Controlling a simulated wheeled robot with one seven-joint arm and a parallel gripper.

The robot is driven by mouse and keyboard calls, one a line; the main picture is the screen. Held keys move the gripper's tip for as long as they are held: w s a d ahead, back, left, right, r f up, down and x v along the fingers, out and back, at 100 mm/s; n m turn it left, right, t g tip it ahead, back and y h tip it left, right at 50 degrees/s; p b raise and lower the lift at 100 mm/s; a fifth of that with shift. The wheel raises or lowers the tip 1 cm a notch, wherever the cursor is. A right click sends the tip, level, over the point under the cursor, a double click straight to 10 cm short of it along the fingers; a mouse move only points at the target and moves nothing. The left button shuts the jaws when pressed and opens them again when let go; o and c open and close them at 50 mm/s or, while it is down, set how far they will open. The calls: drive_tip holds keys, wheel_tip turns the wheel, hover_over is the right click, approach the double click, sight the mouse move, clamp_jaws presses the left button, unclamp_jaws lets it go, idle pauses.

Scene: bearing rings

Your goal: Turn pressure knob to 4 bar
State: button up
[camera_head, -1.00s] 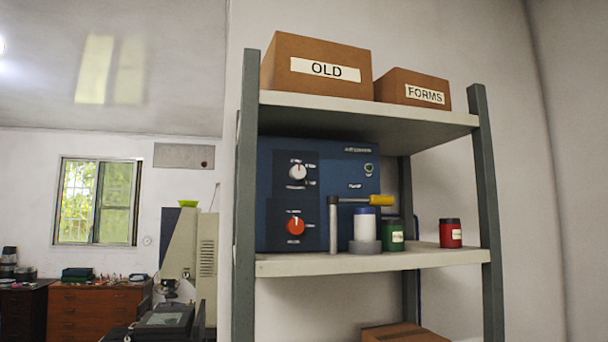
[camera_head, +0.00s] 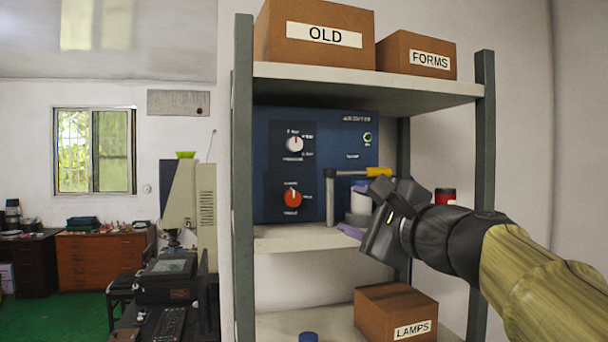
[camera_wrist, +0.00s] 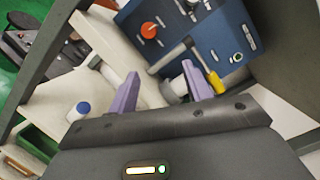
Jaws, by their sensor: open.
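The pressure knob (camera_head: 294,144) is white and sits at the upper left of the blue panel unit (camera_head: 335,140), its pointer roughly upward; exact setting too small to read. My gripper (camera_head: 357,211) is open and empty, in front of the shelf, right of and below the pressure knob. Its purple fingers (camera_wrist: 160,70) are apart in the wrist view.
A grey post with a yellow handle (camera_head: 378,172) stands before the panel's right part, near my gripper. A LAMPS box (camera_head: 397,312) is below. Space before the knobs looks clear.

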sight(298, 146)
wheel_tip(298, 146, up, 7)
drive_tip(key=s+t+y, duration=0.1)
drive_tip(key=s, duration=0.1)
drive_tip(key=shift+a+m, duration=0.25)
drive_tip(key=shift+m, duration=0.15)
drive_tip(key=p+x, duration=0.2)
drive_tip(key=x, duration=0.3)
drive_tip(key=p+x, duration=0.3)
drive_tip(key=x, duration=0.3)
drive_tip(key=p+x, duration=0.3)
drive_tip(key=x, duration=0.3)
drive_tip(key=shift+a+r, duration=0.2)
drive_tip(key=shift+r, duration=0.15)
drive_tip(key=c, duration=1)
drive_tip(key=shift+o, duration=0.2)
